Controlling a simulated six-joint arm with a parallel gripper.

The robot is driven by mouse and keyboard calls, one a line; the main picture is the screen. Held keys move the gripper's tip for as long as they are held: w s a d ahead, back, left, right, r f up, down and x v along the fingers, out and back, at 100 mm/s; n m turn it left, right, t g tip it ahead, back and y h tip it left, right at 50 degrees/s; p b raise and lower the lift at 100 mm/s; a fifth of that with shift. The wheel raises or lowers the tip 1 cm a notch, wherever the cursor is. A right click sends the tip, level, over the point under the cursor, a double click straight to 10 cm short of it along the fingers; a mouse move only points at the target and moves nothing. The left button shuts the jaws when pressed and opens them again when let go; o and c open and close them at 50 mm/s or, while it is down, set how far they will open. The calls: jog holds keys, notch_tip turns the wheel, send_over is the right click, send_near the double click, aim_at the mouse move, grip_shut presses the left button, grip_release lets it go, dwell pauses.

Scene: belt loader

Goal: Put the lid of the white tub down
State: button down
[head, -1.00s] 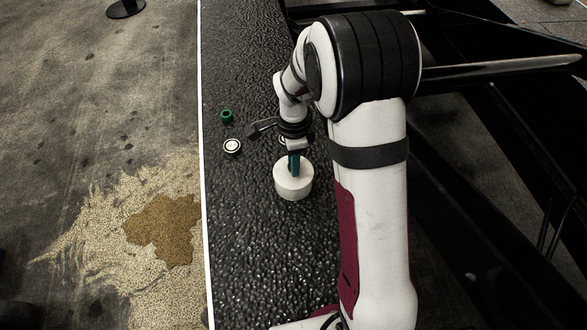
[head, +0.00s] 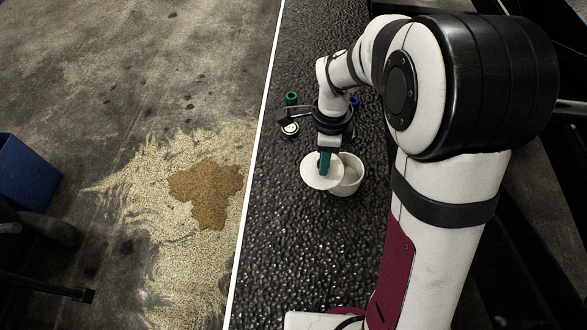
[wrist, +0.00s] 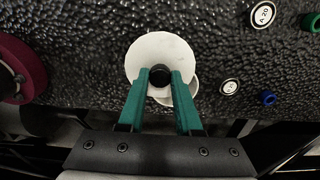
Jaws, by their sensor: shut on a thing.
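The white tub (head: 349,185) stands open on the black belt, its inside partly showing. Its round white lid (head: 314,180) is off it, to the left, and overlaps the tub's left side in the head view. My gripper (head: 325,163) has green fingers and is shut on the lid's dark knob, which shows in the wrist view (wrist: 160,75). In the wrist view the lid (wrist: 160,48) covers most of the tub, and only a sliver of the tub (wrist: 192,87) shows. The gap between the lid and the belt cannot be told.
On the belt beyond the tub are a green ring (head: 291,98), a white disc (head: 290,130) and a blue ring (head: 354,101). The wrist view also shows a labelled disc (wrist: 263,16). The belt (head: 290,240) nearer the camera is clear. A blue bin (head: 28,170) stands on the floor.

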jog(key=a+f, duration=0.1)
jog(key=a, duration=0.2)
jog(key=a+f, duration=0.2)
jog(key=a, duration=0.1)
jog(key=w+a+f, duration=0.1)
jog(key=a+f, duration=0.1)
jog(key=a, duration=0.1)
jog(key=shift+w+f, duration=0.1)
jog(key=shift+f, duration=0.1)
jog(key=shift+a+f, duration=0.2)
jog(key=shift+f, duration=1.95)
jog(key=c, duration=0.6)
grip_release()
jog(key=shift+f, duration=0.1)
